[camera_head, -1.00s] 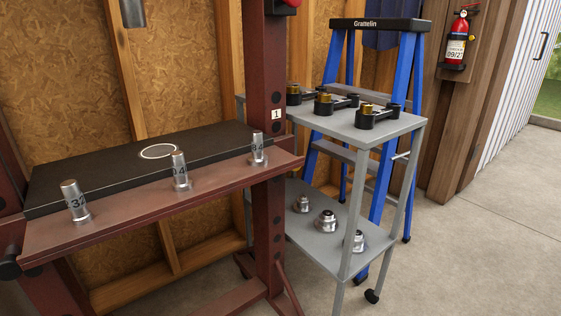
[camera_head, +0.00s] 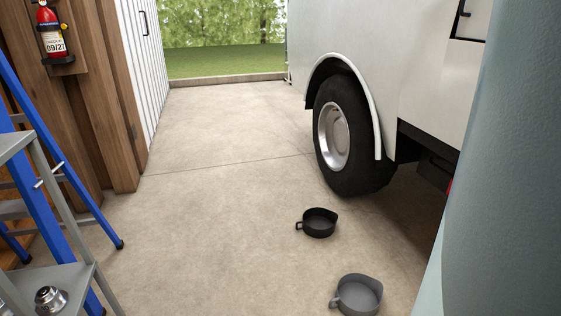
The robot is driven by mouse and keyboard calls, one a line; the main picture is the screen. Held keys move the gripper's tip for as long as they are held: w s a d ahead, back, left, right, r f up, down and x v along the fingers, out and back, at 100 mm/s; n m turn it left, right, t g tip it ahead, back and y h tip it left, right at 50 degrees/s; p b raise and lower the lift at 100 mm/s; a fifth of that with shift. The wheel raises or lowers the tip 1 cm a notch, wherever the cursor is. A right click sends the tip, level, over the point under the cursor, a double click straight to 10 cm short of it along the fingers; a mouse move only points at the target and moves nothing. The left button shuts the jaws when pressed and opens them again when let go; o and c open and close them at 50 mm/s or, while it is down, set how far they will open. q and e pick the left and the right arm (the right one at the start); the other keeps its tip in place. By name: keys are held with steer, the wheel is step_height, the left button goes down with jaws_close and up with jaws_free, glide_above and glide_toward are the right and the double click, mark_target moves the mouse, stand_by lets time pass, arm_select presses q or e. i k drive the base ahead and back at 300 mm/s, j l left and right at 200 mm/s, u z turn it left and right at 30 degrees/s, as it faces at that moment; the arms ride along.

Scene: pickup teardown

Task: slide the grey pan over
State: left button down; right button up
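The grey pan (camera_head: 358,296) sits on the concrete floor at the bottom right of the head view. It is round and shallow, with a spout at its rim and a handle on its left side. A black pan (camera_head: 317,224) of similar shape sits on the floor behind it, apart from it. Neither of my grippers is in view.
A white truck's rear wheel (camera_head: 344,135) stands behind the pans. A blue ladder (camera_head: 62,160) and a grey cart (camera_head: 50,285) stand at the left. A fire extinguisher (camera_head: 51,32) hangs on the wall. The middle floor is clear. A pale blue surface fills the right edge.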

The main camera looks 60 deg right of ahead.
mark_target(356, 293)
steer(key=z, duration=2.6)
steer(key=i+j+z, duration=0.15)
steer(key=i+j, duration=0.15)
steer(key=i+j+z, duration=0.15)
steer(key=i+j, duration=0.15)
steer(key=i+j+z, duration=0.15)
steer(key=i+j, duration=0.15)
steer(key=j, duration=0.15)
steer(key=i+j+z, duration=0.15)
steer(key=j, duration=0.3)
steer(key=i+j+z, duration=0.15)
steer(key=i+j, duration=0.2)
steer(key=j, duration=0.1)
